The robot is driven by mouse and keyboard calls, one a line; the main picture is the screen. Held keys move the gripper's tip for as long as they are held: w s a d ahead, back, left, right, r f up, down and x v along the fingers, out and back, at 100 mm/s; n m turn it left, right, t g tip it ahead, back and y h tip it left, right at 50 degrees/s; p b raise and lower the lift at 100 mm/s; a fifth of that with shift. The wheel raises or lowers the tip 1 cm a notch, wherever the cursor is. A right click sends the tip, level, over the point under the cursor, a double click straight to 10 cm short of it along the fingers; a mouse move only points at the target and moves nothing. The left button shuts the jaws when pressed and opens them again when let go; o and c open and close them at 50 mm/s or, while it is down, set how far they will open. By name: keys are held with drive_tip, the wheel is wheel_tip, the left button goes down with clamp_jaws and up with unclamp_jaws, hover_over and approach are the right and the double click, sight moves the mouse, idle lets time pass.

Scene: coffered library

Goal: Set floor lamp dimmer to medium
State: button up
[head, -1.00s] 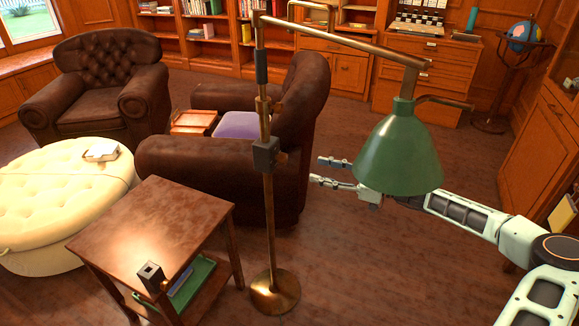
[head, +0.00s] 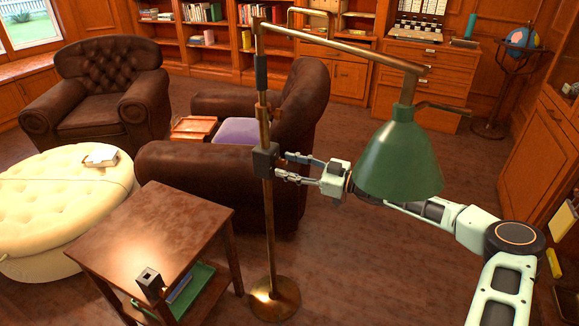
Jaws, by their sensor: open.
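The floor lamp has a round brass base (head: 273,298), an upright brass pole (head: 269,225) and a green shade (head: 400,160) hanging from a horizontal arm at the right. A dark box (head: 263,160), which looks like the dimmer housing, sits partway up the pole. Its setting is too small to read. My gripper (head: 283,168) is open, its two fingers pointing left at the right side of the box. The fingertips are very close to the box; I cannot tell whether they touch it. The shade hides part of my arm behind it.
A wooden side table (head: 155,235) stands left of the lamp, with a cream ottoman (head: 55,205) beyond it. A brown leather armchair (head: 200,170) is behind the pole. Bare floor (head: 370,270) lies right of the lamp base.

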drive_tip(key=shift+c, duration=0.2)
drive_tip(key=c, duration=1.1)
